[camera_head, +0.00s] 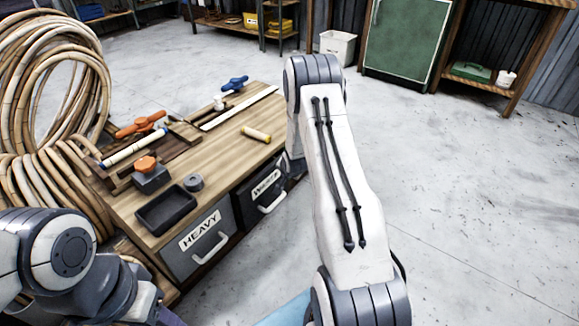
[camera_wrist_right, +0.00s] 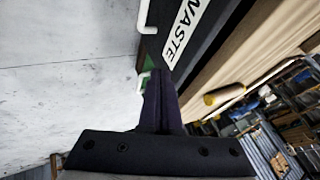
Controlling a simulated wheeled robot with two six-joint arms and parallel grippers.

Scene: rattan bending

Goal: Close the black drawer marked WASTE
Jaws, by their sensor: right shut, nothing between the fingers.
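The black drawer marked WASTE (camera_head: 268,187) is on the front of the wooden workbench, right of the grey HEAVY drawer (camera_head: 192,248). In the right wrist view its black front (camera_wrist_right: 205,42) shows close up, with the white WASTE label and a pale handle (camera_wrist_right: 145,30). I cannot tell exactly how far the drawer stands out. My right gripper (camera_wrist_right: 157,78) is shut and empty, its fingertips at the drawer front beside the handle; contact is unclear. In the head view my right arm hides most of it.
The workbench top (camera_head: 222,165) holds a black tray (camera_head: 166,210), an orange-knobbed block (camera_head: 150,175), a grey roll (camera_head: 194,182), clamps and a short rattan piece (camera_head: 256,134). Rattan coils (camera_head: 60,90) stand left. The floor right is clear.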

